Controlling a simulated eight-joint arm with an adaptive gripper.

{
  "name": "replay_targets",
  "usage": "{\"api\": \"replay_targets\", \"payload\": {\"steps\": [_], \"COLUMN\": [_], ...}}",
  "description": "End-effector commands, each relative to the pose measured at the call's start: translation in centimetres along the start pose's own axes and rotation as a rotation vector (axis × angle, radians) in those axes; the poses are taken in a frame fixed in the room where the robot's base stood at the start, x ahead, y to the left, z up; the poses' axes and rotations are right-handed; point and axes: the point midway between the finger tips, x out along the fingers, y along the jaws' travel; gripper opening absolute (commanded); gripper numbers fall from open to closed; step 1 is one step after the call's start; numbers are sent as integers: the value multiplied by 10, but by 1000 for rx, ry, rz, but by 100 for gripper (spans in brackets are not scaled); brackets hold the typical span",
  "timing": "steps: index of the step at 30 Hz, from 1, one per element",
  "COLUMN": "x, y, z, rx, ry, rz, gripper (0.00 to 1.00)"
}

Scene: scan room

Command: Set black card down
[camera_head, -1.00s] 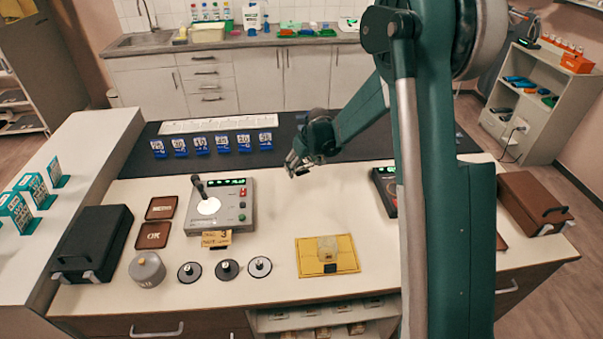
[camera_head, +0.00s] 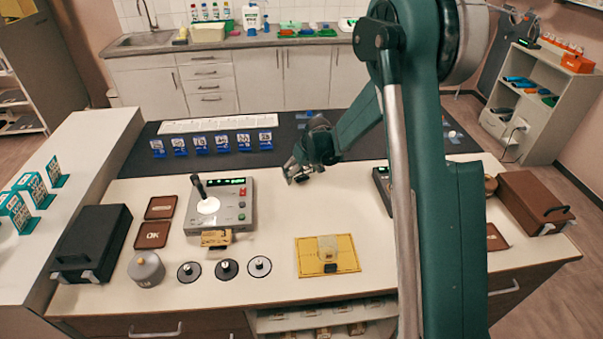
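My gripper (camera_head: 296,174) hangs over the white table behind the yellow mat (camera_head: 345,251), to the right of the grey device (camera_head: 236,215). It is small and dark in this view, and I cannot tell whether its fingers are open or shut. I cannot make out a black card in it or elsewhere. A clear block (camera_head: 327,244) stands on the yellow mat, with a small dark patch at its front. A small yellow tag (camera_head: 214,238) is at the front edge of the grey device.
Black discs (camera_head: 227,269) and a grey cylinder (camera_head: 146,269) stand at the front left. A black case (camera_head: 92,240) is further left and a brown case (camera_head: 535,202) is at right. Blue numbered holders (camera_head: 222,144) line the back. White tabletop is free around the mat.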

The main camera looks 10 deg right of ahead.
Motion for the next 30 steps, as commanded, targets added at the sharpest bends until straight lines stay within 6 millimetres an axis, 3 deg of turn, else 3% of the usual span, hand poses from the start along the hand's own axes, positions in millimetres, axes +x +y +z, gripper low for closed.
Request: {"api": "replay_targets", "payload": {"steps": [17, 30], "x": [-8, -55], "y": [0, 0], "z": [-1, -1], "rx": [0, 0], "ry": [0, 0], "rz": [0, 0], "gripper": [74, 74]}}
